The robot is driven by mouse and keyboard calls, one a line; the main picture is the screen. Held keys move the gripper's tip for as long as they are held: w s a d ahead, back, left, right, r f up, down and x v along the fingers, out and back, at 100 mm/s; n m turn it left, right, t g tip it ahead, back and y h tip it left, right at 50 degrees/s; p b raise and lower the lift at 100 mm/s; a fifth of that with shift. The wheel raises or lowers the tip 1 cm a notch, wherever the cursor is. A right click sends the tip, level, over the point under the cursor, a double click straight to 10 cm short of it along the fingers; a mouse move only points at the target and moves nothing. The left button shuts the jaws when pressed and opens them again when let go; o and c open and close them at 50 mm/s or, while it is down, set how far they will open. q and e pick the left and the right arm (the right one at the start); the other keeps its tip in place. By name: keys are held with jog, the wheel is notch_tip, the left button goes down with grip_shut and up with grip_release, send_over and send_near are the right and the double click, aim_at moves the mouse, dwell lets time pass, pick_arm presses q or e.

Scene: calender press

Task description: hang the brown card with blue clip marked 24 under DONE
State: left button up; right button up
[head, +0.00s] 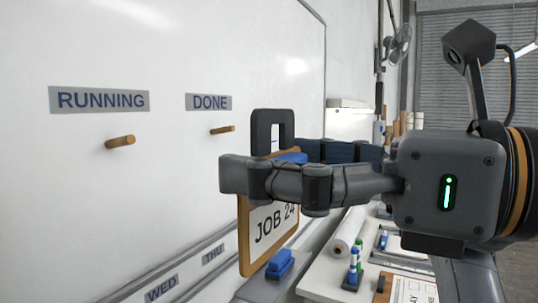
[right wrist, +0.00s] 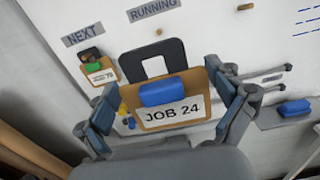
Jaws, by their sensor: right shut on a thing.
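The brown card (head: 271,228) marked JOB 24 has a blue clip (head: 293,157) and a dark square loop (head: 272,118) at its top. My right gripper (head: 280,170) is shut on it, and the card hangs upright, slightly tilted. In the right wrist view the card (right wrist: 145,122) sits between both fingers (right wrist: 165,95), with the blue clip (right wrist: 164,93) facing the camera. The DONE label (head: 209,102) is on the whiteboard, with a bare wooden peg (head: 222,130) below it. The loop is right of that peg in the head view and appears apart from it. My left gripper is not in view.
The RUNNING label (head: 100,99) has a bare peg (head: 120,142) below it. Under NEXT (right wrist: 82,36), a card with a green clip (right wrist: 93,67) hangs. A blue eraser (head: 279,264) lies on the ledge below. A side table (head: 330,286) holds markers and a paper roll.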

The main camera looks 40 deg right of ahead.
aim_at(299, 160)
jog(key=shift+s+d+r, duration=0.1)
jog(key=shift+s, duration=0.25)
jog(key=shift+p+v, duration=0.3)
jog(key=shift+v, duration=2.8)
jog(key=shift+w, duration=0.1)
